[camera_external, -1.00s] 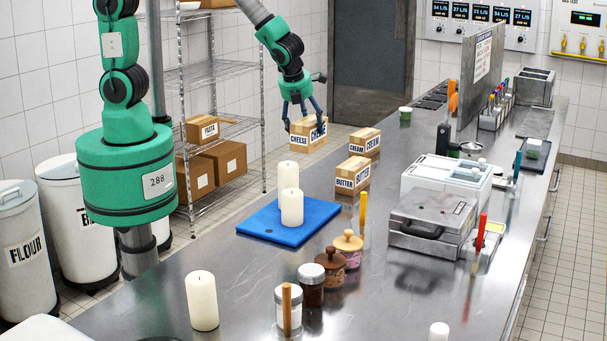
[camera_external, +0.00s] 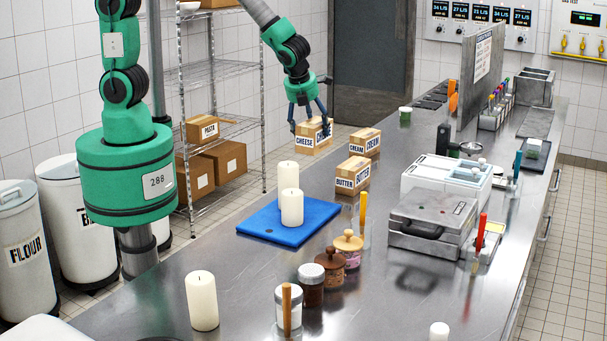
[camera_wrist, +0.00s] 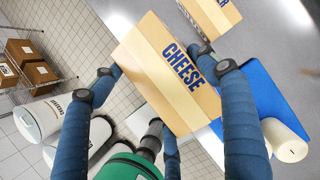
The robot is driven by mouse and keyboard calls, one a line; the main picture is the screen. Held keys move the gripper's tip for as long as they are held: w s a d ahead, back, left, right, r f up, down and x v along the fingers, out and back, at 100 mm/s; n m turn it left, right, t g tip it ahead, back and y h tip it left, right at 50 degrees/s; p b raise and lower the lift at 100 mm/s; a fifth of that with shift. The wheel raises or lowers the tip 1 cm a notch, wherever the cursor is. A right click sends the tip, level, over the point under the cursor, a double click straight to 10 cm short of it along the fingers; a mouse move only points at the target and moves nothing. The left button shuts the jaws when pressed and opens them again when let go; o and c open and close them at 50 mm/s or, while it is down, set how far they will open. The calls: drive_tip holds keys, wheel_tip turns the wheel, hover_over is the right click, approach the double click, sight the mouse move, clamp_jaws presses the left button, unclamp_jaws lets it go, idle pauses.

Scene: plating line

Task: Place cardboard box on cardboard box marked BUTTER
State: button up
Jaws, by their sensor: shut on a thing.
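My gripper (camera_external: 308,120) is shut on a cardboard box marked CHEESE (camera_external: 305,142) and holds it in the air near the left edge of the steel counter. In the wrist view the CHEESE box (camera_wrist: 165,75) sits between the blue fingers (camera_wrist: 165,80). The cardboard box marked BUTTER (camera_external: 346,187) stands on the counter, in front of and to the right of the held box in the external view. A box at the top of the wrist view (camera_wrist: 214,12) shows only part of its lettering.
A box marked CREAM (camera_external: 357,150) stands behind the BUTTER box. A blue board (camera_external: 262,225) with white candles (camera_external: 292,208) lies in front. A grey press (camera_external: 430,222) and jars (camera_external: 330,264) stand to the right and front.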

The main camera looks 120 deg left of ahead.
drive_tip(key=w+a+f, duration=0.1)
drive_tip(key=w+a, duration=0.5)
drive_tip(key=w, duration=0.5)
drive_tip(key=shift+w+a, duration=0.2)
drive_tip(key=shift+f, duration=0.1)
drive_tip(key=shift+f, duration=1.75)
drive_tip(key=o, duration=1.7)
drive_tip(key=shift+s+f, duration=0.1)
drive_tip(key=shift+f, duration=0.05)
drive_tip(key=v, duration=1.2)
drive_tip(key=shift+d+p, duration=0.1)
drive_tip(key=shift+p, duration=0.2)
